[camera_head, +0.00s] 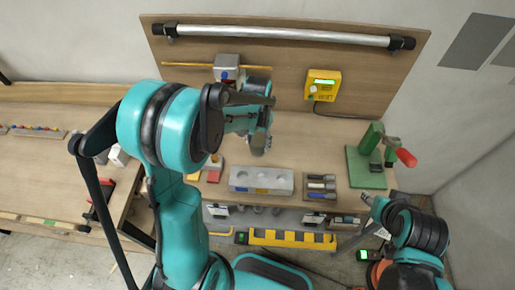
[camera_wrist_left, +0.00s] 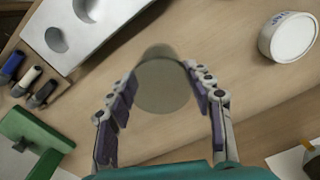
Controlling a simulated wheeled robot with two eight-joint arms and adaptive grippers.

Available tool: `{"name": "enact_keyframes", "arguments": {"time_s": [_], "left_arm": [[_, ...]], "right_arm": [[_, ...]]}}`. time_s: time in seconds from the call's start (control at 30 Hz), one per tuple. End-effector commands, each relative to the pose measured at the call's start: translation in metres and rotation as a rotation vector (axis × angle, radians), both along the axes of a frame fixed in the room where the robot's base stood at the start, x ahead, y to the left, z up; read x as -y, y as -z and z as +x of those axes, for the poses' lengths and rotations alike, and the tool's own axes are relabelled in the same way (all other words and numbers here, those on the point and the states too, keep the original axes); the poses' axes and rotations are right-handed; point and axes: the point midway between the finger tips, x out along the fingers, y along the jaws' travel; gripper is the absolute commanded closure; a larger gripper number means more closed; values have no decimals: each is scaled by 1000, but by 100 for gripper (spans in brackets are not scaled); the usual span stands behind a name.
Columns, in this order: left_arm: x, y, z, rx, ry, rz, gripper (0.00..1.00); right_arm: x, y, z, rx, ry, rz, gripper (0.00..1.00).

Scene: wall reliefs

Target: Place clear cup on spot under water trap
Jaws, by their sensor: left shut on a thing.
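My left gripper (camera_head: 258,143) hangs over the middle of the wooden bench. In the left wrist view its two fingers (camera_wrist_left: 162,95) are closed around the sides of a see-through, greyish clear cup (camera_wrist_left: 163,82). The cup is hard to make out in the head view. A grey box (camera_head: 228,68) on a yellow rod on the backboard may be the water trap; I cannot be sure. The bench spot under it is hidden by my left arm. My right gripper (camera_head: 371,200) is at the bench's front right; its fingers are too small to judge.
A grey block with holes (camera_head: 261,180) and a dark tray (camera_head: 320,186) stand along the front edge. A green press with a red handle (camera_head: 370,150) is at right. A yellow box (camera_head: 322,84) hangs on the backboard. A white round container (camera_wrist_left: 290,36) is near the cup.

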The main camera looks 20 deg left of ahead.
Motion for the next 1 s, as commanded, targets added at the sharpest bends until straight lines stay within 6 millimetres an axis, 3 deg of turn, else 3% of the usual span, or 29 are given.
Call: {"name": "enact_keyframes", "arguments": {"time_s": [0.17,0.37,0.77,0.8,0.83,1.0], "left_arm": [[-3,12,1,0,0,0,77],[-3,41,1,0,0,0,77],[-3,47,0,0,0,0,77],[-3,45,0,0,0,0,38],[-3,45,0,0,0,0,30],[-3,45,0,0,0,0,27]], "right_arm": [[0,4,0,0,0,0,60],[0,11,0,0,0,0,60],[0,16,0,0,0,0,60],[0,14,0,0,0,0,60],[0,14,0,0,0,0,60],[0,14,0,0,0,0,60]]}}
